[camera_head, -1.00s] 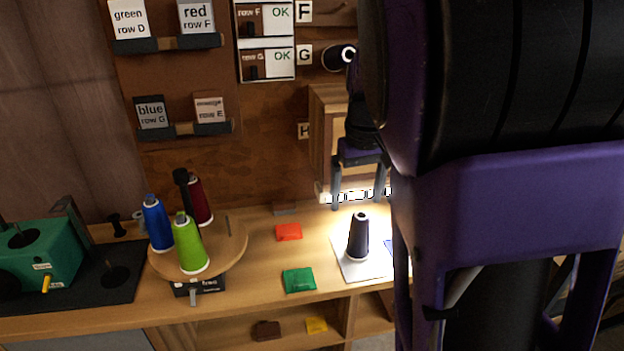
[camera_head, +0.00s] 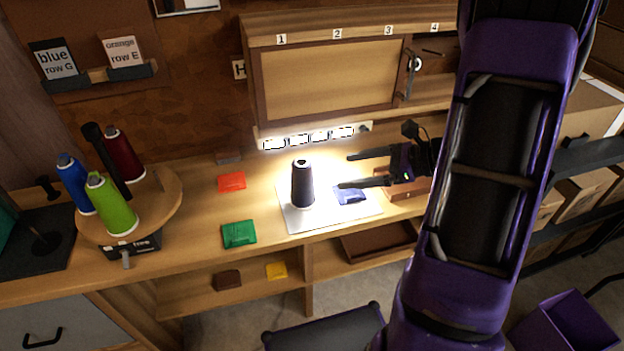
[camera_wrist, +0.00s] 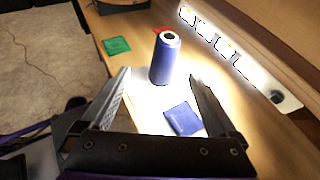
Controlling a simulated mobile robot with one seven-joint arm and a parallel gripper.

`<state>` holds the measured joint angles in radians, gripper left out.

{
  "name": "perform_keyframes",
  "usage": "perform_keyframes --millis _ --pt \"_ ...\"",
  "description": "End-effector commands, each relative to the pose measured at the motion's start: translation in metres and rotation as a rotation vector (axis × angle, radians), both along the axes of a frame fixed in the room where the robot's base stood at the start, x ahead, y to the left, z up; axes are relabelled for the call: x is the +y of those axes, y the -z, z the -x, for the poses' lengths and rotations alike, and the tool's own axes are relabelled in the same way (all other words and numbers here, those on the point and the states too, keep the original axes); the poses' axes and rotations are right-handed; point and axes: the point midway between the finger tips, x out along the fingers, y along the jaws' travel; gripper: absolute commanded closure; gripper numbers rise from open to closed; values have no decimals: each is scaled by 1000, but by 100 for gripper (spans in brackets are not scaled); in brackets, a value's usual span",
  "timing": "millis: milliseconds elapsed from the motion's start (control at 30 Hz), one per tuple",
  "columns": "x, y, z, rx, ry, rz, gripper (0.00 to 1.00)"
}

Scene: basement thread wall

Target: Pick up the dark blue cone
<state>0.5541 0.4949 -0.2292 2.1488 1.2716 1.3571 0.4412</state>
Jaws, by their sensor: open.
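The dark blue cone (camera_head: 303,184) stands upright on a white mat (camera_head: 300,222) on the workbench, under bright light. It also shows in the wrist view (camera_wrist: 164,58), ahead of my fingertips and roughly between their lines. My gripper (camera_head: 352,171) is open and empty, to the right of the cone, with its fingers pointing left toward it. The fingertips are apart from the cone. A blue flat packet (camera_wrist: 183,119) lies on the mat between my fingers and the cone; in the head view it (camera_head: 350,193) is just below the gripper.
A round wooden stand (camera_head: 165,205) at left holds bright blue (camera_head: 74,184), green (camera_head: 112,206) and dark red (camera_head: 124,155) cones. Red (camera_head: 231,182) and green (camera_head: 239,234) packets lie left of the mat. A wooden cabinet (camera_head: 330,80) and light strip (camera_head: 310,138) stand behind.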

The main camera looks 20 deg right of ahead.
Motion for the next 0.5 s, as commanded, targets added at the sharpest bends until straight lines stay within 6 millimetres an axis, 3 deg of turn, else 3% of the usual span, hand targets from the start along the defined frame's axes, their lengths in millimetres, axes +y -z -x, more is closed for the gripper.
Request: perform_keyframes --millis 167,500 --pt "-5 2 -4 16 75 -70 6" --pt "44 28 -40 17 72 -68 6"
